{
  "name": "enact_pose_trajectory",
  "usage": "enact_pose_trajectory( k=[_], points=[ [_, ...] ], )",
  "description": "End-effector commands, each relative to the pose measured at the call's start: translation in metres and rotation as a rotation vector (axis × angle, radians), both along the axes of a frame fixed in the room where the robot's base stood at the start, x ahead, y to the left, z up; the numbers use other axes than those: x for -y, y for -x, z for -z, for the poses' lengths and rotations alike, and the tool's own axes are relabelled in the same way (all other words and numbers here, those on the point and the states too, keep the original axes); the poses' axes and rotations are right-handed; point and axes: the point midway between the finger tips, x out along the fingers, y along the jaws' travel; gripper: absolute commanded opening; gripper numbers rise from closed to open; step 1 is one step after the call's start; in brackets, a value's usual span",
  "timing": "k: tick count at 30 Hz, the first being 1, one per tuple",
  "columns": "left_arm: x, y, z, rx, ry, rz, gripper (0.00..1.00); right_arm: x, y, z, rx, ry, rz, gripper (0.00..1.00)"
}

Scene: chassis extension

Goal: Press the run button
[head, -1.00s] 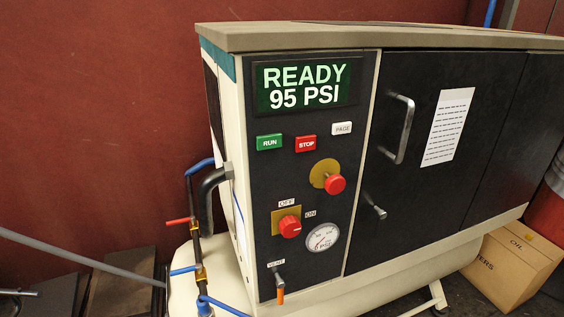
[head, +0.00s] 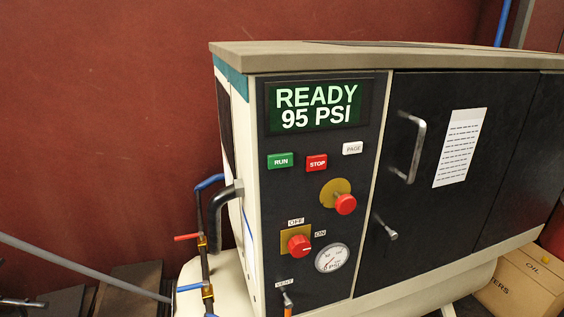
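The green run button (head: 281,161) is on the black control panel (head: 335,270) of the compressor, below the display (head: 315,107). The display reads READY 95 PSI in pale green letters. A red stop button (head: 317,163) is just right of the run button, and a white page button (head: 353,148) is further right. Neither of my grippers is in the head view, and nothing touches the run button.
Below the buttons are a red mushroom knob (head: 345,204), a red off/on knob (head: 299,244) and a gauge (head: 332,258). Pipes with valves (head: 207,245) run along the left side. A door handle (head: 414,149) sticks out right. A cardboard box (head: 522,285) sits lower right.

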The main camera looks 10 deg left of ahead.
Motion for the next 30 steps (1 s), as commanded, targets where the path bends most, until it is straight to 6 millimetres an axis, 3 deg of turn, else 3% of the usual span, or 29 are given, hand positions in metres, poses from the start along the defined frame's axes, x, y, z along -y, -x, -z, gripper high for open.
enact_pose_trajectory(
  k=[30],
  points=[
    [0.0000,0.0011,0.0003,-0.002,0.001,-0.001,0.00,0.0010,0.0060,0.0030,-0.012,0.000,0.004,0.43]
  ],
)
